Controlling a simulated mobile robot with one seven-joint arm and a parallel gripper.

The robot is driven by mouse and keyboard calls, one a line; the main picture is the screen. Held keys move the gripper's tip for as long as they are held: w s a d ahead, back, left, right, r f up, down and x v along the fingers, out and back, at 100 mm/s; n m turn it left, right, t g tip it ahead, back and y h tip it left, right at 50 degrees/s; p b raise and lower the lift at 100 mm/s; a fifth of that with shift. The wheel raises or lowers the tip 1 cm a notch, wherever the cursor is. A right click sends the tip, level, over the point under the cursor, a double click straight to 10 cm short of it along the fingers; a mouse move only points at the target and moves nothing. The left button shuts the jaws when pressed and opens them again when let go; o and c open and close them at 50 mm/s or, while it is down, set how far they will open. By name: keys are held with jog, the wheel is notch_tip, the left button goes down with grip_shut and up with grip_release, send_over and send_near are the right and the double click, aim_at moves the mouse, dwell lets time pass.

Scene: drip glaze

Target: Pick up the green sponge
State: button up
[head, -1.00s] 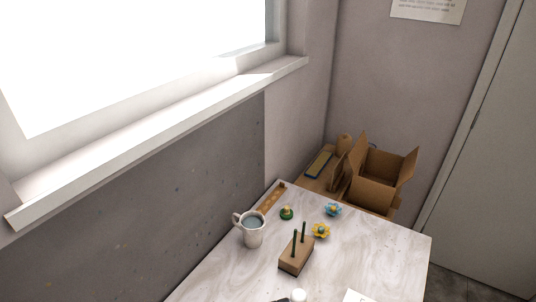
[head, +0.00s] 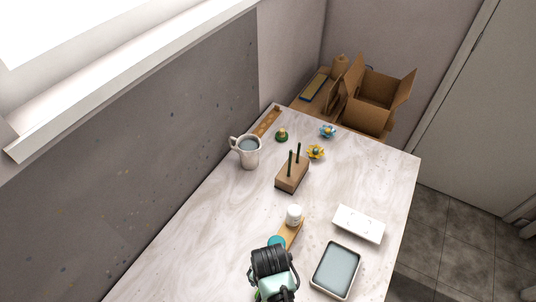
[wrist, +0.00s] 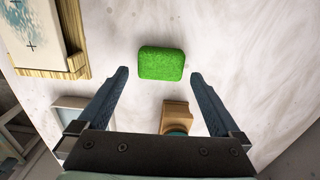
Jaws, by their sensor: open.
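The green sponge (wrist: 161,64) is a bright green rounded block lying on the pale marbled table (wrist: 235,40) in the wrist view. My gripper (wrist: 159,74) is open and empty, with its two dark fingers spread wide to the left and right of the sponge in that view. The sponge appears beyond or level with the fingertips; I cannot tell the height gap. In the head view my gripper (head: 272,282) is at the bottom centre over the table. Only a small green sliver shows beside it there, and the rest is hidden.
A wooden strip (head: 292,236) with a white jar (head: 294,215) lies just beyond my gripper. A shallow tray (head: 336,270) and a white box (head: 358,224) stand to the right. A pegged block (head: 292,177) and a mug (head: 248,152) stand farther back. Bare table lies to the left.

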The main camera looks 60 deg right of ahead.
jog(key=shift+f, duration=0.85)
jog(key=shift+c, duration=0.2)
jog(key=c, duration=1.2)
jog(key=shift+r, duration=0.15)
notch_tip(320, 180, up, 10)
jog(key=shift+f, duration=0.1)
